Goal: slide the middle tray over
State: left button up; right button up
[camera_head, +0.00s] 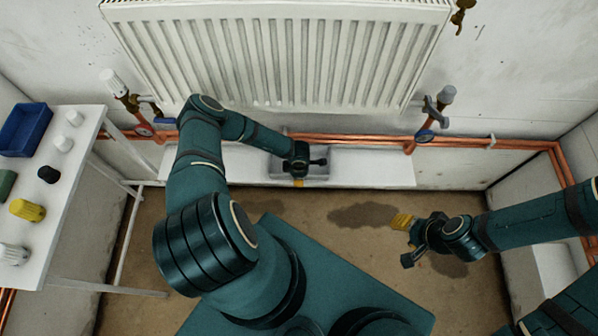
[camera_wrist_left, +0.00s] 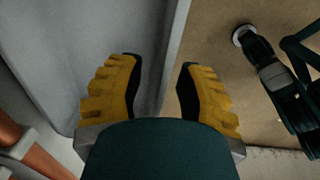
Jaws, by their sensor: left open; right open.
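A grey tray (camera_head: 282,170) lies low against the wall under the middle of the radiator, partly hidden by my left wrist. My left gripper (camera_head: 298,183) is over its front edge; only a bit of yellow finger shows in the head view. In the left wrist view the left gripper (camera_wrist_left: 158,85) is open, with a grey wall (camera_wrist_left: 174,45), apparently the tray's, running between its yellow fingers. I cannot tell whether they touch it. My right gripper (camera_head: 405,232) is open and empty above the brown floor, to the right of the tray.
A white radiator (camera_head: 280,55) hangs above, with valves and copper pipes (camera_head: 470,142) along the wall. A long white ledge (camera_head: 375,168) extends beside the tray. A white side table (camera_head: 62,205) at left carries a blue bin (camera_head: 25,128) and several knobs. Dark stains mark the floor.

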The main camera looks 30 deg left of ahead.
pick_arm(q)
jog(key=shift+w+f, duration=0.1)
jog(key=shift+f, duration=0.8)
grip_shut()
